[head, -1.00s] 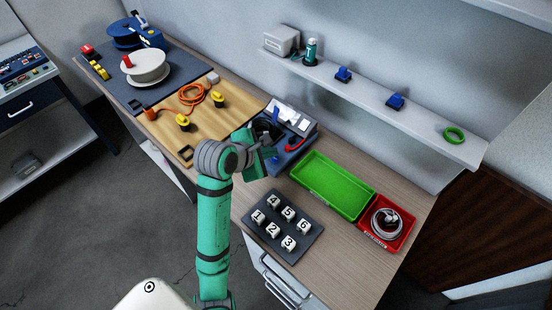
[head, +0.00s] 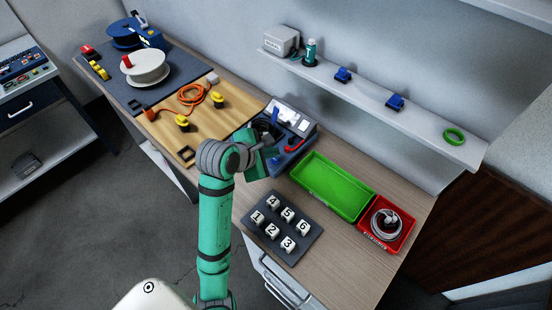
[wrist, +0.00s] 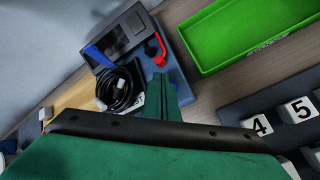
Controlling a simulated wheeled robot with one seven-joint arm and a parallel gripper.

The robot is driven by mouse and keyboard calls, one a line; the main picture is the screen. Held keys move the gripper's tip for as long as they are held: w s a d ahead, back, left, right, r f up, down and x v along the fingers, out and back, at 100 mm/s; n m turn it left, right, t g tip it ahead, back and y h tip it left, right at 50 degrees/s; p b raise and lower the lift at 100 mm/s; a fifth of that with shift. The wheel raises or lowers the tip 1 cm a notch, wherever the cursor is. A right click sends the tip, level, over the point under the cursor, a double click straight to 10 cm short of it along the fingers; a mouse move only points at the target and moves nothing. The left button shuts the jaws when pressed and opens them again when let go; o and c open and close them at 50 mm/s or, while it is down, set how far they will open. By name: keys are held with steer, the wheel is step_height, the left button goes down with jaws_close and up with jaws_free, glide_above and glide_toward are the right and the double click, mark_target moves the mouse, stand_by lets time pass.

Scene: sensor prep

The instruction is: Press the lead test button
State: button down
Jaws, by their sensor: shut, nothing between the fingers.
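The test unit (head: 299,118), a dark blue-grey box with a pale panel, stands at the back middle of the bench; it also shows in the wrist view (wrist: 174,66). It carries a red curved part (wrist: 160,48), a blue bar (wrist: 97,55) and a coiled black cable (wrist: 118,90) with light plugs. I cannot tell which part is the lead test button. My gripper (wrist: 161,80) is shut and empty, its tips over the unit's near side, just below the red part in the wrist view. I cannot tell whether they touch.
A green tray (head: 313,190) lies right of the unit, with a red bin (head: 377,243) holding a coiled cable beyond it. A dark pad (head: 267,241) with numbered white blocks lies in front. A wooden board (head: 207,128) lies left. A shelf (head: 370,91) runs above the bench.

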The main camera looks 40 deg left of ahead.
steer(key=shift+d, duration=0.1)
steer(key=shift+s+a, duration=0.2)
steer(key=shift+s, duration=0.05)
steer(key=shift+w+d+f, duration=0.1)
steer(key=shift+d, duration=0.05)
steer(key=shift+w+f, duration=0.1)
steer(key=shift+f, duration=0.25)
steer(key=shift+w+d, duration=0.1)
stand_by(0.4)
steer(key=shift+w+d, duration=0.1)
steer(key=shift+f, duration=0.1)
